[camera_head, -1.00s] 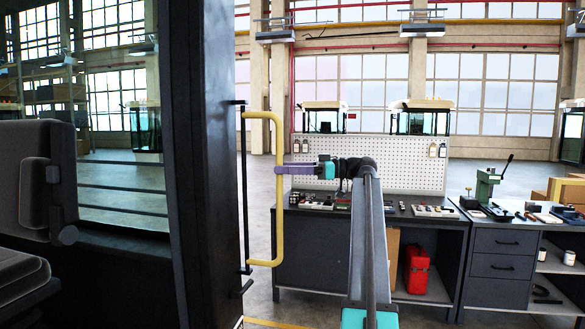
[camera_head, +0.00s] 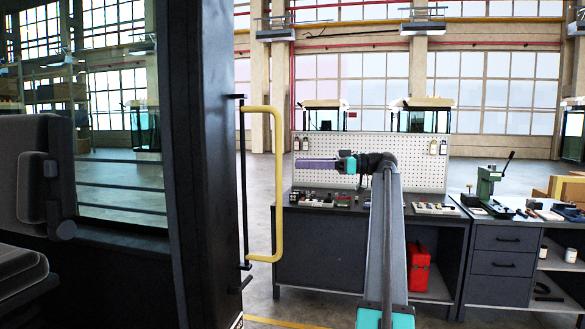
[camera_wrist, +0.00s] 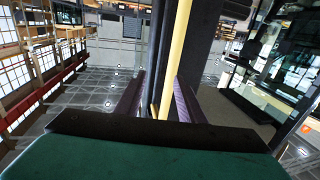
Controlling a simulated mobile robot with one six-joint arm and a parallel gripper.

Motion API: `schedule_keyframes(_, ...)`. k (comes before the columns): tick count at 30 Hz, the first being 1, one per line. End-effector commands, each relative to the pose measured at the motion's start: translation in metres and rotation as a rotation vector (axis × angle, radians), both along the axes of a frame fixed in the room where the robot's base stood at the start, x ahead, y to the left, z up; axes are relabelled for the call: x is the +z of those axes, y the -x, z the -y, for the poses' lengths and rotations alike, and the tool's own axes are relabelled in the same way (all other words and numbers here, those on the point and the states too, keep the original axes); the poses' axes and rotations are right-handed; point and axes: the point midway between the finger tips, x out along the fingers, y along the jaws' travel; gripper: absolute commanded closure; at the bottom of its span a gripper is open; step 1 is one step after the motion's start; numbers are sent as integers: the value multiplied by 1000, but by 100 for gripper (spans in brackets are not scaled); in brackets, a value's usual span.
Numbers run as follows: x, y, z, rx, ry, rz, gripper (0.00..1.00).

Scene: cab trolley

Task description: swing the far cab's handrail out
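The yellow handrail (camera_head: 279,190) stands upright beside the cab's dark post (camera_head: 205,150) in the head view, held off from a thin black bar (camera_head: 243,180). Its long grip lies out to the right of the post. My gripper (camera_head: 302,163) is just right of the handrail, at its upper half, with a small gap between them. In the wrist view the yellow handrail (camera_wrist: 177,50) runs down between the two purple fingers of my open gripper (camera_wrist: 158,78), ahead of the tips. The fingers are apart, with nothing held.
A workbench (camera_head: 320,240) with a white pegboard (camera_head: 400,160) stands behind my arm. A red can (camera_head: 418,268) sits on its lower shelf. A drawer bench (camera_head: 503,250) stands to the right. The cab's seat (camera_head: 22,270) is at the left.

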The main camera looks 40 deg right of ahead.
Motion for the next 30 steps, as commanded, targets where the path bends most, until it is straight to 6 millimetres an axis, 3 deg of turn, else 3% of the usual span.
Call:
schedule_keyframes(4, 2, 18, 17, 2, 0, 1, 64)
schedule_keyframes(15, 6, 47, 42, 7, 1, 1, 64)
schedule_keyframes(30, 2, 57, 51, 9, 2, 4, 64)
